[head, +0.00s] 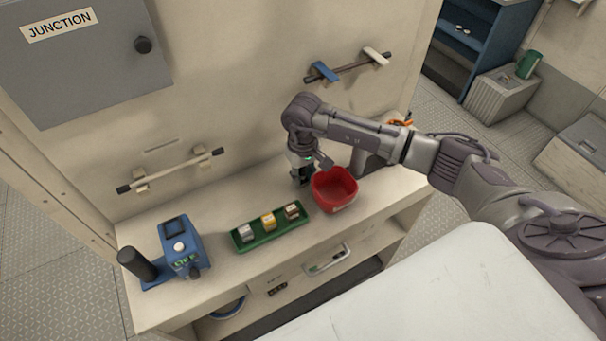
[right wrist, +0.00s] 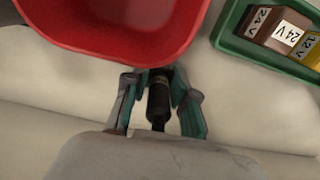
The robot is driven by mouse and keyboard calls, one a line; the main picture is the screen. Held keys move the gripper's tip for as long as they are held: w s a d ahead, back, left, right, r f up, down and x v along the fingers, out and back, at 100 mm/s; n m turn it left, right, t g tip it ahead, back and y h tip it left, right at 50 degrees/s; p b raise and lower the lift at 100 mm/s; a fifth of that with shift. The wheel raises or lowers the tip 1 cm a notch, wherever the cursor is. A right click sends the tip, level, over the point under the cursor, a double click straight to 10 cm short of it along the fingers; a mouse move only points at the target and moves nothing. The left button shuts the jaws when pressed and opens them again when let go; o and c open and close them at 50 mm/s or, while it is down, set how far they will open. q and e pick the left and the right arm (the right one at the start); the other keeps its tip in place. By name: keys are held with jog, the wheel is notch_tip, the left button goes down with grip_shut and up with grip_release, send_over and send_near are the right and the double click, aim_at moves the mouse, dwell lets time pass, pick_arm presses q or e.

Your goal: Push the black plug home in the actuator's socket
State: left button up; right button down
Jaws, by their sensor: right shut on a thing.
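My right gripper (head: 300,180) points down over the bench top, just behind and left of the red bowl. In the right wrist view its fingers (right wrist: 158,92) are shut on a dark cylindrical piece, which looks like the black plug (right wrist: 158,108); a small pale marking shows near its far end. In the head view the plug is mostly hidden by the gripper. A blue device marked OFF (head: 181,248), probably the actuator, stands at the bench's left end, with a black cylinder (head: 136,264) on its left side. I cannot make out its socket. My left gripper is out of view.
The red bowl (head: 334,189) is close beside my right gripper. A green tray (head: 279,238) holding several small labelled blocks lies between the bowl and the blue device. Wall rails (head: 172,170) are behind. Bare bench top (head: 222,205) lies behind the tray.

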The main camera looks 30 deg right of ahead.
jog(key=shift+f, duration=0.15)
jog(key=c, duration=0.9)
grip_release()
jog(key=shift+c, duration=0.2)
